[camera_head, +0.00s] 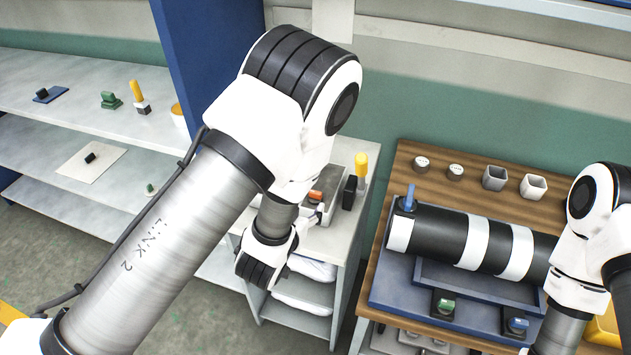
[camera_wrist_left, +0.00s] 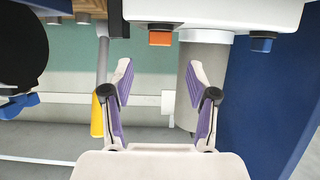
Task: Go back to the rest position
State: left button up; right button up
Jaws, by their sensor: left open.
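A grey device with an orange button (camera_head: 315,197) and a yellow-handled tool (camera_head: 361,166) are close to my left gripper. At right, a black-and-white roll (camera_head: 480,243) lies on a wooden table (camera_head: 400,165). White shelves (camera_head: 60,75) stand at left.

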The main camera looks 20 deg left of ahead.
pick_arm(q)
jog(key=s+a+f+n+g+y, duration=0.1)
jog(key=s+a+f+g, duration=0.25)
jog(key=s+f, duration=0.3)
jog(key=s+a+f+n+g, duration=0.25)
jog(key=s+a+f, duration=0.2)
jog(key=f, duration=0.35)
jog(key=s+f+m+g, duration=0.1)
jog(key=s+g, duration=0.3)
jog(key=s, duration=0.4)
jog(key=s+f+m+g, duration=0.1)
jog(key=s+f+g, duration=0.2)
jog(key=s, duration=0.6)
jog(key=shift+d+f+m+g+h, duration=0.25)
jog(key=shift+f+m+g+h, duration=0.15)
jog(key=shift+f, duration=0.1)
